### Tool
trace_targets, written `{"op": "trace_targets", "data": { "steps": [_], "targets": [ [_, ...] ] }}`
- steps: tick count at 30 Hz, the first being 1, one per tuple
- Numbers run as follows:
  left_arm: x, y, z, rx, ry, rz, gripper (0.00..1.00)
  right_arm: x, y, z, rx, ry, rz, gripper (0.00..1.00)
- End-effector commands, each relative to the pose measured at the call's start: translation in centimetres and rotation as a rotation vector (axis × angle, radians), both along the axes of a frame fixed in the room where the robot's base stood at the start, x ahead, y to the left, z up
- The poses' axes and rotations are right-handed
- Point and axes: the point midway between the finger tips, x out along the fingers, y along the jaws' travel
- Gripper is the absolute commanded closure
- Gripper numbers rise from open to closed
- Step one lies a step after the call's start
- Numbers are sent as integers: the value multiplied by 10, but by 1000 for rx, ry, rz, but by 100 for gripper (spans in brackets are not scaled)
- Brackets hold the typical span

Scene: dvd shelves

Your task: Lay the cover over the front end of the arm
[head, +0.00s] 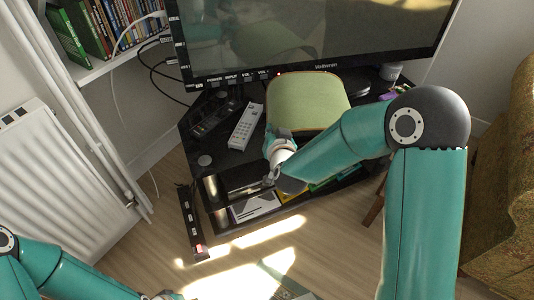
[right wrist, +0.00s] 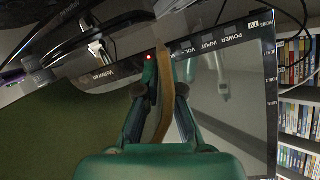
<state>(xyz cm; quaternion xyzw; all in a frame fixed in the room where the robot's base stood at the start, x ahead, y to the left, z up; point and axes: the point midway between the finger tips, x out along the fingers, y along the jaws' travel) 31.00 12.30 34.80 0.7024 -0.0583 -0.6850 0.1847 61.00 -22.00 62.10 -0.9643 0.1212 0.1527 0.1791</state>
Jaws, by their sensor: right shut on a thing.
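The cover (head: 308,103) is a pale green cloth panel with a tan edge. It is held up in front of the television, over the black stand. My right gripper (head: 276,133) is at its lower left corner. In the right wrist view the two fingers (right wrist: 160,90) are shut on the tan edge of the cover, and its dark green face (right wrist: 45,130) spreads to the left. The patterned olive-brown armchair (head: 508,215) is at the right edge of the head view, apart from the cover. My left gripper (head: 166,296) barely shows at the bottom edge; its fingers cannot be made out.
The television (head: 310,45) stands on the black stand (head: 205,160). A white remote (head: 246,126) and a black remote (head: 214,119) lie on it. A long black object (head: 190,225) lies at its left. A white radiator (head: 60,180) and shelves of cases (head: 95,25) are left.

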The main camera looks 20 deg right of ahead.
Motion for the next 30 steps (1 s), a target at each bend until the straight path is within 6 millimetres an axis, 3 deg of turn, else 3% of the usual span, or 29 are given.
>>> {"op": "trace_targets", "data": {
  "steps": [1,10,16,24,30],
  "targets": [
    [0,0,-6,0,0,0,60,0,-1,-13,-2,1,-1,100],
    [0,0,-12,0,0,0,60,0,0,-35,-2,0,1,100],
    [0,0,-23,0,0,0,60,0,0,-64,-1,1,-1,100],
    [0,0,-23,0,0,0,60,0,1,-69,-1,-1,2,100],
    [0,0,-23,0,0,0,60,0,1,-69,0,-1,2,69]
  ]
}}
